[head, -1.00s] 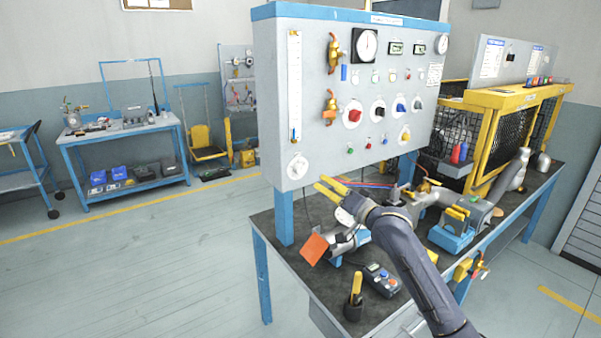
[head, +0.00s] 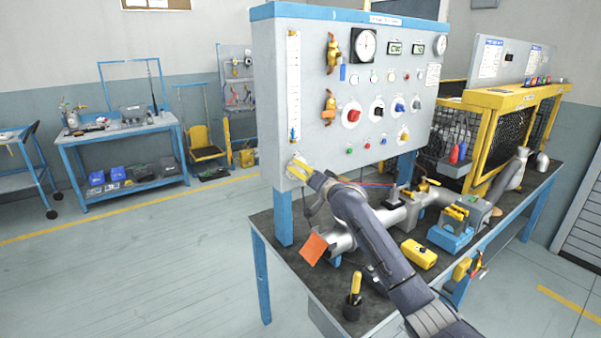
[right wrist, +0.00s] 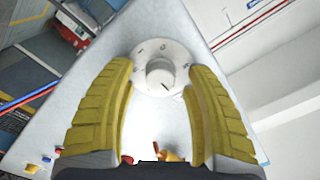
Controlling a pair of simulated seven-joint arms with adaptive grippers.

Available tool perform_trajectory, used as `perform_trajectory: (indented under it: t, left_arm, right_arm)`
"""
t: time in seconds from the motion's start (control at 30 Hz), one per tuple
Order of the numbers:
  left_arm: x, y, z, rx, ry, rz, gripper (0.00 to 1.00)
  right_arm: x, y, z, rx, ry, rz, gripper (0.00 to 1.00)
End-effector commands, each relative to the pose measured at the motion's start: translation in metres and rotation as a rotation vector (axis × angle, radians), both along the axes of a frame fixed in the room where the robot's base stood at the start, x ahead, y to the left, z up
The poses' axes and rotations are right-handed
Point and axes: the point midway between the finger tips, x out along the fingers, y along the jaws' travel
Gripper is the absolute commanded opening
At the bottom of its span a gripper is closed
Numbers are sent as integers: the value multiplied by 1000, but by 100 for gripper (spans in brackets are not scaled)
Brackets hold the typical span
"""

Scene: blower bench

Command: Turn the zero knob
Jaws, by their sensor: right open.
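The zero knob (right wrist: 161,76) is a small white round knob on a white dial plate with dark marks. It sits low on the left of the grey panel (head: 345,75), below the tall gauge (head: 294,85). The fingers look apart from the knob itself. I cannot tell how far the tips are from the panel. My left gripper is not in view.
Floor left of the bench is clear.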

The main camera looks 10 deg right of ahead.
Motion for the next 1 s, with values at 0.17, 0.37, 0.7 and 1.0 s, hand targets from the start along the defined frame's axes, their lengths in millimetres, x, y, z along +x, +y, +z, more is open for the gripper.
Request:
perform_trajectory:
  t: [0.17, 0.37, 0.7, 1.0]
  left_arm:
    - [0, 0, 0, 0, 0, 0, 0]
    - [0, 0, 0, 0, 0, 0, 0]
    - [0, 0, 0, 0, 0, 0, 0]
    - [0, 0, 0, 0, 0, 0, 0]
  right_arm:
    - [4, 2, 1, -1, 0, 0, 53]
    - [5, 2, 1, -1, 0, 0, 53]
    - [5, 2, 0, 0, 0, 0, 28]
    - [5, 2, 0, -1, 0, 0, 0]
